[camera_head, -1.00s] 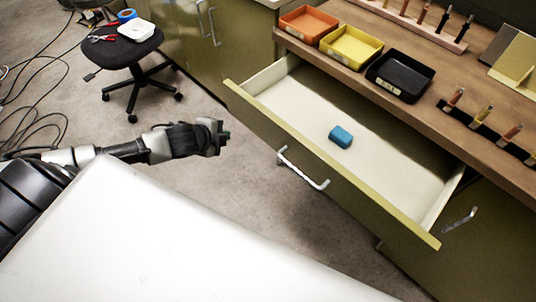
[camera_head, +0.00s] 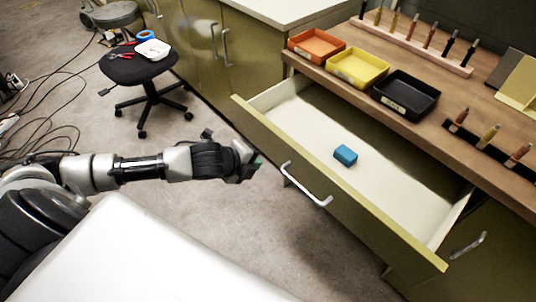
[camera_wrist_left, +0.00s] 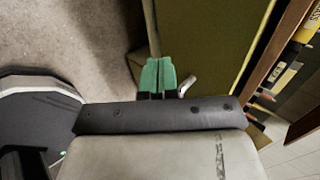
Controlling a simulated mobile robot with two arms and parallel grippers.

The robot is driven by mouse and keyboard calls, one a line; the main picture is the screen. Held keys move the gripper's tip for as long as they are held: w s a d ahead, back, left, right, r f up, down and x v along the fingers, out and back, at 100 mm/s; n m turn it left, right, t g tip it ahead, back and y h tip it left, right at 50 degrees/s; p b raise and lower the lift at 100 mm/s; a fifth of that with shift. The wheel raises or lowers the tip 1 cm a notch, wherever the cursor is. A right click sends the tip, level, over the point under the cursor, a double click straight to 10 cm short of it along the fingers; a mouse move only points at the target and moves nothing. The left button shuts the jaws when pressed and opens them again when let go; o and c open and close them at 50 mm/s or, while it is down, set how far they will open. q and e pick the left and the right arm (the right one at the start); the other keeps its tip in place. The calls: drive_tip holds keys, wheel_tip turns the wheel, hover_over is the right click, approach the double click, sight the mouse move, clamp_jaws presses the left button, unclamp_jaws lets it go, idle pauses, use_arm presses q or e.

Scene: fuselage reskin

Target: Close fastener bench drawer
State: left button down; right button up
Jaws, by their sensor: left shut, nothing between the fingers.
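The fastener bench drawer (camera_head: 335,196) is pulled well out of the bench, with an olive front, a pale inside and a silver bar handle (camera_head: 304,185). A small blue block (camera_head: 345,155) lies on the drawer floor. My left gripper (camera_head: 256,162) is in front of the drawer, left of the handle, apart from the drawer front in the head view. In the left wrist view its green fingertips (camera_wrist_left: 158,77) are together and empty, with the silver handle just right of them and the olive front beyond. My right gripper is not in view.
The bench top (camera_head: 440,125) carries an orange tray (camera_head: 316,46), a yellow tray (camera_head: 357,67), a black tray (camera_head: 405,95) and racks of fasteners. A black stool (camera_head: 140,68) with tools stands at the back left. Cables lie on the floor at far left.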

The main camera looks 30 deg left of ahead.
sight(275, 155)
use_arm(q)
drive_tip(key=shift+w+d+f, duration=0.2)
drive_tip(key=shift+w+d, duration=0.1)
drive_tip(key=shift+w, duration=0.5)
drive_tip(key=shift+w+d+f, duration=0.15)
drive_tip(key=shift+w+d, duration=0.1)
drive_tip(key=shift+w, duration=0.55)
drive_tip(key=shift+w+d+f, duration=0.2)
drive_tip(key=shift+w+d, duration=0.1)
drive_tip(key=shift+w, duration=0.5)
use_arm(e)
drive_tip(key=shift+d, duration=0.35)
